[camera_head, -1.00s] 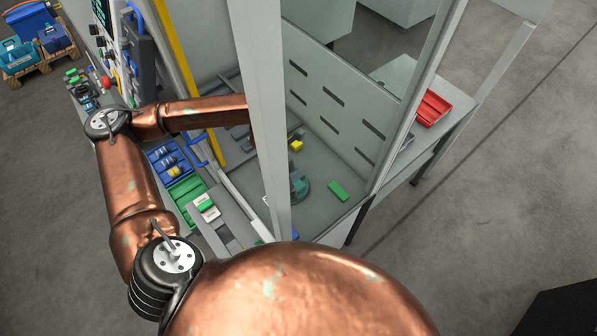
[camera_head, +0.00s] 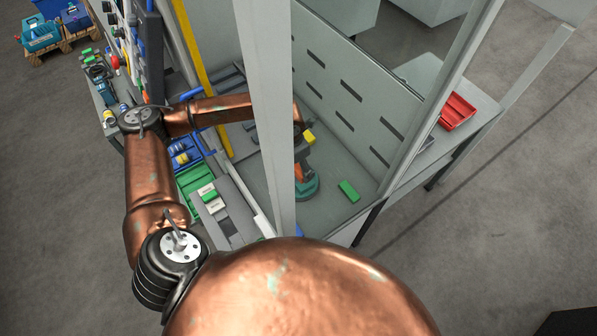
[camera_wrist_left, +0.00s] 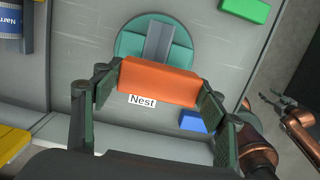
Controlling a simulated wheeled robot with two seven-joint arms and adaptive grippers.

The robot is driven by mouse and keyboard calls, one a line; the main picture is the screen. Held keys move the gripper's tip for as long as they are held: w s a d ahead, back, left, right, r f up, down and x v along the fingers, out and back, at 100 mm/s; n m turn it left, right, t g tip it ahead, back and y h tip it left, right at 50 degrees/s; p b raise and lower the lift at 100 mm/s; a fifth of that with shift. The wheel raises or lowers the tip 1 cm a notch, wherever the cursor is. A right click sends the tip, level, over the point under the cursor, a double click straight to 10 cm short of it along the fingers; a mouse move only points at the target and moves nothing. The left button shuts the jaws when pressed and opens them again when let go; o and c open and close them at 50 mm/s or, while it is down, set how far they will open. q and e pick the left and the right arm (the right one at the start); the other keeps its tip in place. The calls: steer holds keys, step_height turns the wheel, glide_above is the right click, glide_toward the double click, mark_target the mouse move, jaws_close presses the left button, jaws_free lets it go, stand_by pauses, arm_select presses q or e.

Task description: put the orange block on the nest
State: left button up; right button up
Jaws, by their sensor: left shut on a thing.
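The orange block (camera_wrist_left: 158,82) is held level between the two fingers of my left gripper (camera_wrist_left: 157,90), which is shut on it. In the wrist view the nest (camera_wrist_left: 130,42), a teal round base with a grey channel across it, lies just beyond the block, which hides its near part. In the head view the block (camera_head: 300,174) shows at the teal nest (camera_head: 311,188), partly behind a grey post. I cannot tell whether the block touches the nest. What looks like my right gripper (camera_wrist_left: 272,98) is small at the right of the wrist view.
A grey post (camera_head: 265,100) stands in front of the work area. A green block (camera_head: 349,190), a yellow block (camera_head: 309,137) and a blue block (camera_wrist_left: 194,121) lie around the nest. A slotted grey wall (camera_head: 345,100) closes the back. A "Nest" label (camera_wrist_left: 142,101) lies nearby.

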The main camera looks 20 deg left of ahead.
arm_select(q)
steer(key=shift+w+a+f+b, duration=0.15)
steer(key=shift+w+f+b, duration=0.2)
steer(key=shift+w+f, duration=0.35)
step_height(320, 180, down, 3)
steer(key=shift+w+f+b, duration=0.1)
steer(key=shift+f+b, duration=0.1)
steer(key=shift+b, duration=0.5)
steer(key=o, duration=1.2)
steer(key=shift+f, duration=0.1)
steer(key=shift+c, duration=0.2)
